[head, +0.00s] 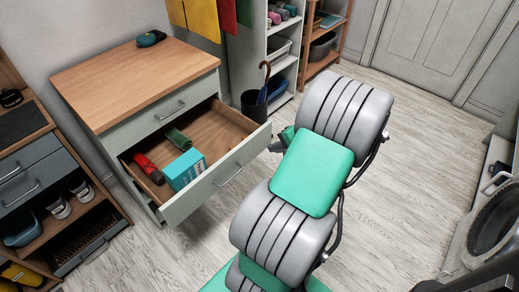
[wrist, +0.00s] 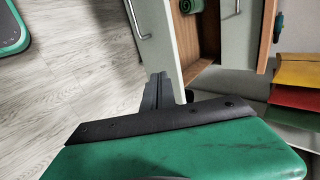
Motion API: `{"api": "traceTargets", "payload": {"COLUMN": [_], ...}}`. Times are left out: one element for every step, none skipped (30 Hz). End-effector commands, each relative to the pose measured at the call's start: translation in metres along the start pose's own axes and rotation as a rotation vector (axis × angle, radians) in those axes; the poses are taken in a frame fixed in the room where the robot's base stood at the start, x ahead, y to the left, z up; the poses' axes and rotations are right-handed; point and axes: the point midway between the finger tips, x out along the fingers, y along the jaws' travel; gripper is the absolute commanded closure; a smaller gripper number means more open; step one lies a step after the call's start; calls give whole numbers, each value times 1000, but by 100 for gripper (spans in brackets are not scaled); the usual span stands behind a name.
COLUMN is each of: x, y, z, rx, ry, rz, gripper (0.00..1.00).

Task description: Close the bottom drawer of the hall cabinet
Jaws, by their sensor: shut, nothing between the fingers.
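The hall cabinet (head: 97,105) has a wooden top and pale grey-green fronts. Its upper drawer (head: 150,118) is closed. The drawer below it (head: 216,188) is pulled far out; whether another lies beneath is hidden. It holds a red tool (head: 149,168), a green roll (head: 179,139) and a teal box (head: 184,168). My gripper (head: 277,147) is shut and empty, just right of the open drawer's front corner in the head view. In the wrist view my gripper (wrist: 158,80) points at the end of the drawer front (wrist: 158,35); contact cannot be told.
An umbrella stand (head: 254,106) and shelves (head: 285,55) stand behind the drawer's right side. A shoe rack (head: 65,205) is at the left. A teal tool (head: 151,38) lies on the cabinet top. The floor (head: 410,150) to the right is clear.

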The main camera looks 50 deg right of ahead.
Motion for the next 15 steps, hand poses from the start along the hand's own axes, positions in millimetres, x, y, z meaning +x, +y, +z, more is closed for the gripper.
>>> {"api": "traceTargets", "payload": {"x": [8, 13, 21, 27, 34, 43, 50, 57, 65, 72, 79, 88, 94, 99, 103], "y": [0, 0, 1, 0, 1, 0, 1, 1, 1, 1, 1, 1, 1, -1, -9], "z": [1, 2, 2, 2, 2, 3, 3, 3, 2, 3, 3, 3, 3, 3, 2], "rx": [-3, -3, -3, -5, -5, -6, -6, -6, -6, -6, -6, -7, -7, -8, -11], "ry": [-4, -6, -6, -6, -7, -7, -7, -7, -6, -8, -7, -7, -7, -6, -5], "rz": [1, 2, 3, 3, 3, 3, 4, 4, 4, 4, 4, 5, 5, 4, 3], "gripper": [100, 100, 100, 100, 100, 100, 100, 100, 100, 100, 100, 100, 100, 100, 100]}}
